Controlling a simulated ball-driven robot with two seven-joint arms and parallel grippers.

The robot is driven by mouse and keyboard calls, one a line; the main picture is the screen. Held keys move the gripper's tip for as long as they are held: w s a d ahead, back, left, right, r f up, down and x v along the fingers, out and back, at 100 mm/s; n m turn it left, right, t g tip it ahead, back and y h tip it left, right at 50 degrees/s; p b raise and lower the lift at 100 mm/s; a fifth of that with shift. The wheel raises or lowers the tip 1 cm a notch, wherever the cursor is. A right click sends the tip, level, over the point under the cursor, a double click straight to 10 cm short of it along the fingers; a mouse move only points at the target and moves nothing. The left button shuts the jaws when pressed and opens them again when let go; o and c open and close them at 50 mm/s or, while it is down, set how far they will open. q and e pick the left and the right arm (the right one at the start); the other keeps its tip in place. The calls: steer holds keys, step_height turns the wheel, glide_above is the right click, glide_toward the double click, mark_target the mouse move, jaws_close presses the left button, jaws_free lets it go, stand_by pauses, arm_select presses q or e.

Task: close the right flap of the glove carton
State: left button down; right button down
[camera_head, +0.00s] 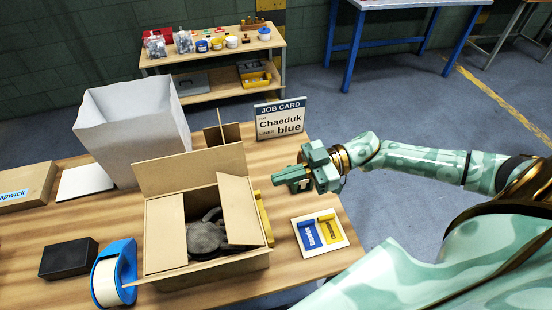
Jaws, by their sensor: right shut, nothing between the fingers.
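The glove carton (210,272) is a brown cardboard box on the wooden table in the head view. Its back flap (190,170) stands up. Its right flap (240,212) leans inward over the right part of the opening, and a left panel (164,235) covers the left part. Dark grey items (205,235) show in the gap between them. My right gripper (284,179) is shut and empty. It appears to the right of the carton's back right corner, pointing left, apart from the flap. My left gripper is out of view.
A blue tape dispenser (118,272) and a black box (68,258) stand left of the carton. A white bin (132,130) is behind it. A job card (280,119) stands at the back. A card with blue and yellow items (320,234) lies to the right.

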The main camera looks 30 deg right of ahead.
glide_above(235, 205)
steer(key=v, duration=0.4)
steer(key=shift+d+f, duration=0.1)
steer(key=shift+f, duration=0.5)
steer(key=shift+w+a+f+b, duration=0.1)
steer(key=shift+a+f+b, duration=0.15)
steer(key=shift+a+f, duration=0.25)
steer(key=shift+w+a+f+b, duration=0.1)
steer(key=shift+a+f+b, duration=0.15)
steer(key=shift+f, duration=0.4)
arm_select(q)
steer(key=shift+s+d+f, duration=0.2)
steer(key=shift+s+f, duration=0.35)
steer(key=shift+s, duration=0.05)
arm_select(e)
steer(key=shift+w+a+f, duration=0.1)
steer(key=shift+a+f, duration=0.35)
steer(key=shift+f, duration=0.1)
